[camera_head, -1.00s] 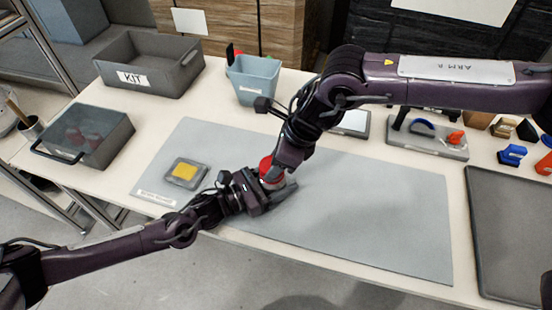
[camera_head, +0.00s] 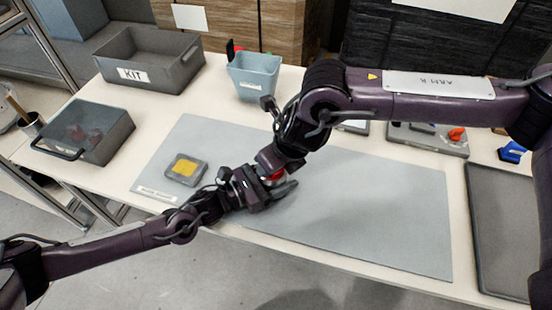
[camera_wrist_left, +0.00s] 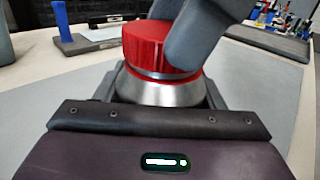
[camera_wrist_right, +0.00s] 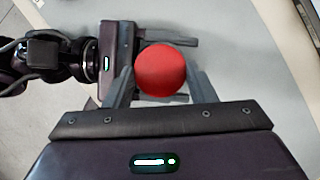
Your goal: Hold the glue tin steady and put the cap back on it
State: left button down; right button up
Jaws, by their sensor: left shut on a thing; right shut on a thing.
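The glue tin (camera_wrist_left: 160,92) shows a silver, sloping shoulder in the left wrist view. My left gripper (camera_head: 278,189) is shut on it, low over the mat. The red ribbed cap (camera_wrist_left: 148,46) is on top of the tin's neck, with a thin metal band below it. I cannot tell whether it is fully seated. My right gripper (camera_head: 271,166) is shut on the cap from above; one grey finger covers its right side in the left wrist view. In the right wrist view the cap (camera_wrist_right: 160,70) is a round red top between the fingers. The tin's lower body is hidden.
The grey mat (camera_head: 370,215) is clear to the right. A small tray with a yellow pad (camera_head: 184,168) lies left of my left gripper. A KIT bin (camera_head: 178,78), a blue bin (camera_head: 253,80) and a dark box (camera_head: 110,146) stand behind. A dark tray (camera_head: 500,230) lies far right.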

jog(key=m+h, duration=0.1)
jog(key=m, duration=0.3)
jog(key=a+m+t+h, duration=0.1)
jog(key=m, duration=0.2)
jog(key=shift+s+h, duration=0.15)
jog(key=shift+h, duration=0.15)
jog(key=m+h, duration=0.1)
jog(key=m, duration=0.1)
jog(key=m+h, duration=0.1)
jog(key=m, duration=0.2)
jog(key=shift+a+m, duration=0.2)
jog(key=shift+m, duration=0.1)
jog(key=m, duration=0.1)
jog(key=m+g+h, duration=0.1)
jog(key=m, duration=0.3)
jog(key=shift+w+a+h, duration=0.1)
jog(key=shift+w+h, duration=0.25)
jog(key=shift+h, duration=0.05)
jog(key=m+g, duration=0.1)
jog(key=m, duration=0.1)
jog(key=shift+w+m+h, duration=0.1)
jog(key=shift+m+h, duration=0.2)
jog(key=shift+m, duration=0.1)
jog(key=m+g, duration=0.1)
jog(key=m, duration=0.2)
jog(key=m+g, duration=0.2)
jog(key=m, duration=0.1)
jog(key=shift+w+m+h, duration=0.2)
jog(key=shift+m+h, duration=0.1)
jog(key=o, duration=0.9)
